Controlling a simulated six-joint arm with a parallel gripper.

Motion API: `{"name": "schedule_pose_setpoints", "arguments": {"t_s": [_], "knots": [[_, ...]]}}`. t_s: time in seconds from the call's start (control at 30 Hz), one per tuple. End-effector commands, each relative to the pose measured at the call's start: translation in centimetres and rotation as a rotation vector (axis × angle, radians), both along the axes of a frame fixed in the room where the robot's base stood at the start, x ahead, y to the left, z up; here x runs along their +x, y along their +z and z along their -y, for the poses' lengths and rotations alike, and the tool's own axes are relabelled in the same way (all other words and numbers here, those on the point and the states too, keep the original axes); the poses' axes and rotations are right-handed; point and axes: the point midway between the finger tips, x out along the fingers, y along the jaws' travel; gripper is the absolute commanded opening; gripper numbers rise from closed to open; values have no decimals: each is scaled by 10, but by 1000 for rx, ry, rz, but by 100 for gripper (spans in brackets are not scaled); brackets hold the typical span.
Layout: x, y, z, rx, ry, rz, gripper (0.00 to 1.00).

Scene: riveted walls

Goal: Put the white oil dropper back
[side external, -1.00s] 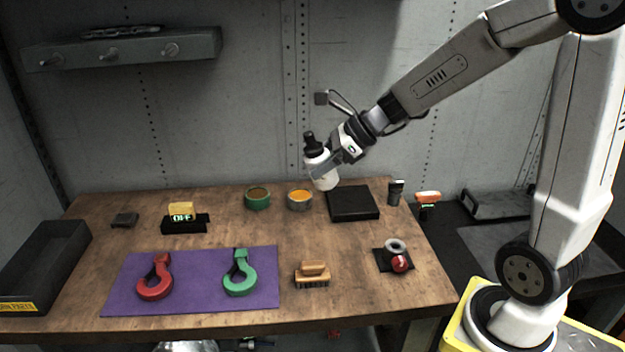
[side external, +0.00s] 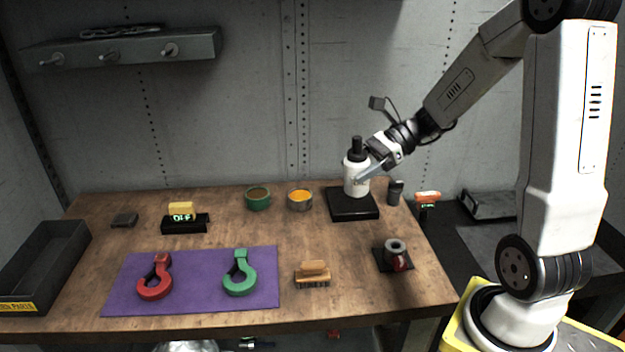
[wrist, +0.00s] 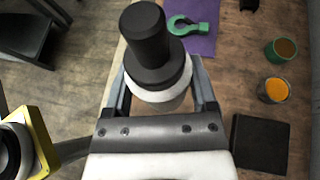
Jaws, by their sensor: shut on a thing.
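The white oil dropper (side external: 356,174), a white bottle with a black cap, is upright in my gripper (side external: 366,178). In the side view its lower end shows against the back part of a square black pad (side external: 353,207). I cannot tell whether it touches the pad or hangs above or in front of it. In the wrist view the dropper's black cap (wrist: 152,45) fills the space between the fingers of my gripper (wrist: 160,95) and hides its base. The black pad (wrist: 260,145) shows there at lower right, apart from the cap in the picture.
Green (side external: 257,198) and orange-filled (side external: 300,199) tubs stand left of the pad; a dark cylinder (side external: 395,192) stands right of it. A brush (side external: 313,274), a grey-and-red item (side external: 397,256) and a purple mat (side external: 190,281) with red and green hooks lie nearer the front.

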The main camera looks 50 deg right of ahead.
Motion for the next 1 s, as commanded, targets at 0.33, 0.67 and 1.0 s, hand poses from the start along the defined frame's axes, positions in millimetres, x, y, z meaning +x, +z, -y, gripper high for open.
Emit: {"name": "schedule_pose_setpoints", "arguments": {"t_s": [0.33,0.67,1.0], "knots": [[0,-66,0,46,-3,7,0],[0,-99,0,63,-3,18,0],[3,-104,0,65,-2,19,0]]}}
